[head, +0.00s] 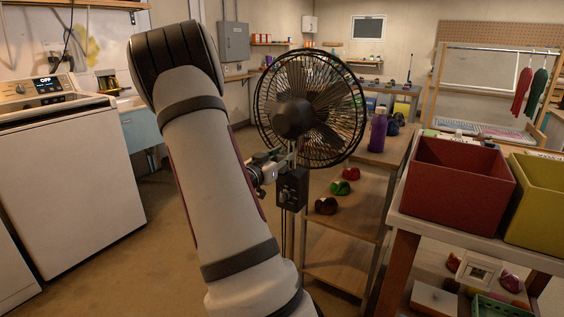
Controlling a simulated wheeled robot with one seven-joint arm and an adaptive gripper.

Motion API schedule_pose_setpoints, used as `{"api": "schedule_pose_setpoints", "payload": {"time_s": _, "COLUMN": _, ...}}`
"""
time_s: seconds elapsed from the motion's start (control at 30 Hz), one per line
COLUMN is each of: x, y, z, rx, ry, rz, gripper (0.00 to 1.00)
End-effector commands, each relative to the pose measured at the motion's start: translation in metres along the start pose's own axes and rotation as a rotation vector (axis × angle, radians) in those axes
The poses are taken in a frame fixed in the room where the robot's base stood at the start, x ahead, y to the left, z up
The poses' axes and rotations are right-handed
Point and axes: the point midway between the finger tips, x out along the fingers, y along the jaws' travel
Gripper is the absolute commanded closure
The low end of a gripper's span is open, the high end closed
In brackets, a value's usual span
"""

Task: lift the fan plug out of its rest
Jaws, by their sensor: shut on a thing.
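A black pedestal fan (310,108) with a round wire cage stands in the middle of the view, beside a wooden shelf unit. A dark control box (292,188) sits on its post below the cage. My gripper (280,160) is at the post, just above and left of this box, partly hidden behind my own arm. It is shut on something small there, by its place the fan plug. The plug and its rest are too small and too covered to make out clearly.
The shelf unit (340,236) holds a purple bottle (377,130) and red, green and brown items. A red bin (459,182) and a yellow bin (541,202) stand on a bench at right. A white washer (68,165) stands at left. Floor between washer and fan is clear.

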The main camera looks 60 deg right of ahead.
Motion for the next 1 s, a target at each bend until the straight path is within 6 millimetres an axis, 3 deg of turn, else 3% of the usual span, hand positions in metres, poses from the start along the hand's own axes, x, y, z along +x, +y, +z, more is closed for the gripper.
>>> {"api": "schedule_pose_setpoints", "payload": {"time_s": 0.1, "x": 0.000, "y": -0.001, "z": -0.022, "rx": 0.004, "ry": 0.002, "rz": -0.002, "gripper": 1.00}}
{"api": "schedule_pose_setpoints", "payload": {"time_s": 0.7, "x": -0.082, "y": 0.110, "z": -0.031, "rx": 0.000, "ry": -0.002, "rz": -0.001, "gripper": 1.00}}
{"api": "schedule_pose_setpoints", "payload": {"time_s": 1.0, "x": -0.085, "y": 0.114, "z": -0.034, "rx": -0.003, "ry": -0.002, "rz": 0.001, "gripper": 1.00}}
